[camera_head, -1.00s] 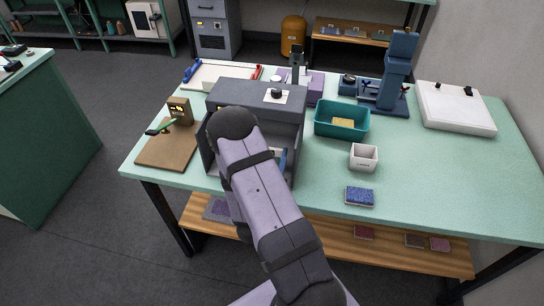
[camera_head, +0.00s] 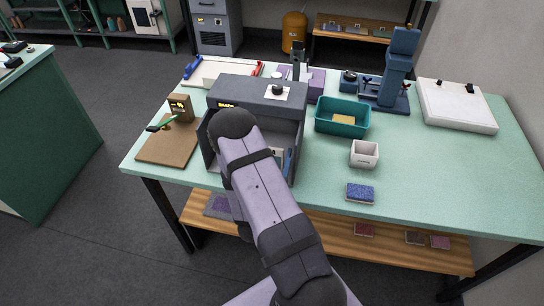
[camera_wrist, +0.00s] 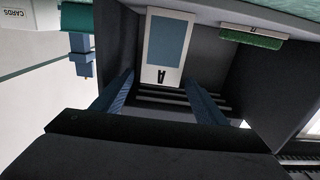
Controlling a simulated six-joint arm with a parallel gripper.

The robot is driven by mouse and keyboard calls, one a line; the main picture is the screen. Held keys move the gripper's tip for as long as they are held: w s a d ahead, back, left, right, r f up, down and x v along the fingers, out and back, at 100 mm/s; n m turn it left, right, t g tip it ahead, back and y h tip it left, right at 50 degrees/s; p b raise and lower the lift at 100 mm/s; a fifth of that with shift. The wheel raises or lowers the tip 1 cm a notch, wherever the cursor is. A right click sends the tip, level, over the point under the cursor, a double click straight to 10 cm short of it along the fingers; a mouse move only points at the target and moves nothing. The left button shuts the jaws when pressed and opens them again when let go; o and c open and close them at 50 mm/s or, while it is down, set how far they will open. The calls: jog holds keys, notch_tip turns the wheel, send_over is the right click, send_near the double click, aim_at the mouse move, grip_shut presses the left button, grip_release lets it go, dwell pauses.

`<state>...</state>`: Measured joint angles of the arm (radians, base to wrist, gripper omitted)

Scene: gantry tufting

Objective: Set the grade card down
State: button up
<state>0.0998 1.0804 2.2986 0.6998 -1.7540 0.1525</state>
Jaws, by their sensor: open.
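The grade card (camera_wrist: 166,48) shows in the wrist view, pale with a blue panel and a letter A seen upside down. It rests in the dark grey open-fronted box (camera_wrist: 222,75), just beyond my fingertips. My gripper (camera_wrist: 161,78) is open, with one blue finger on each side and nothing visibly held between them. In the head view my arm covers the gripper and much of the opening of the grey box (camera_head: 248,90). A pale patch shows in that opening beside my arm; I cannot tell whether it is the card.
A small green piece with a label (camera_wrist: 252,36) sits at the box's edge in the wrist view. A teal bin (camera_head: 342,130), a white cup-like box (camera_head: 364,154) and a blue block (camera_head: 360,193) stand to the right. A brown board (camera_head: 167,148) lies left.

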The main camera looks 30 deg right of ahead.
jog(key=shift+r, duration=0.15)
jog(key=b+v, duration=0.2)
jog(key=v, duration=1)
